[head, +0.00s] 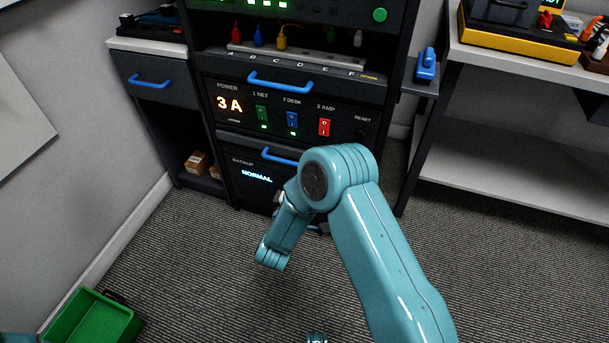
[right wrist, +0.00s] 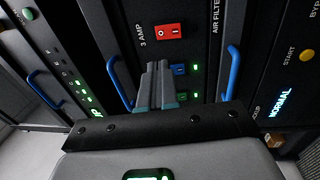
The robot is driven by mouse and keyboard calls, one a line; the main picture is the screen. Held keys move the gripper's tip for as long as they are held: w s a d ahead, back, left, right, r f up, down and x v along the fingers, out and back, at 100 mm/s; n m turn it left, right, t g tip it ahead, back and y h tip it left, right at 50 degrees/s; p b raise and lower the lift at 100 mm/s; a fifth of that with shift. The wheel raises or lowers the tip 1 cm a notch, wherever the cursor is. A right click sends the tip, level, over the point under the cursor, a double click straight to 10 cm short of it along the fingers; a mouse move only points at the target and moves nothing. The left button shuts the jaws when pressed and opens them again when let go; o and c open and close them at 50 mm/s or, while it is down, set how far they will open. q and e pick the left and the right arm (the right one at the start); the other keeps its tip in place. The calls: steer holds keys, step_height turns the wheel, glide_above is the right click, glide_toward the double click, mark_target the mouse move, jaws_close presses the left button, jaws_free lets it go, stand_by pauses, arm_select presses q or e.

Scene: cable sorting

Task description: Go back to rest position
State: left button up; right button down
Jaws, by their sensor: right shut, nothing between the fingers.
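My right arm reaches in the head view from the bottom right to the front of the dark rack (head: 290,165). Its gripper is mostly hidden behind the arm there. In the right wrist view the right gripper (right wrist: 158,68) is shut and empty, its fingers together. They point at the power panel (head: 344,117), overlapping the area near the red 3 AMP switch (right wrist: 168,31) and a blue switch (right wrist: 180,70). I cannot tell how far they are from the panel. My left gripper is not in view.
Blue drawer handles (head: 280,82) stick out from the rack. A shelf unit (head: 520,155) stands at right, and a blue item (head: 427,64) sits on a small side ledge. A green bin (head: 95,320) is on the floor at bottom left. The carpet (head: 205,265) between is clear.

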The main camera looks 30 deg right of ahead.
stand_by(0.4)
steer(key=s+f+g+y, duration=0.1)
steer(key=s+f+y, duration=0.2)
steer(key=f+y, duration=0.5)
steer(key=s+a+f+m+g+y, duration=0.25)
steer(key=s+a+f+y, duration=0.35)
steer(key=f, duration=0.3)
steer(key=s+a+f+m+g+y, duration=0.25)
steer(key=s+a+g, duration=0.2)
steer(key=s, duration=0.45)
steer(key=s+a+f+m+g+y, duration=0.1)
steer(key=s+a+m+g+y, duration=0.1)
steer(key=s+a+m+g, duration=0.35)
step_height(320, 180, up, 23)
steer(key=s+t+p, duration=0.1)
steer(key=s+p, duration=0.1)
steer(key=p, duration=2.1)
steer(key=shift+s+a, duration=0.3)
steer(key=shift+s, duration=0.1)
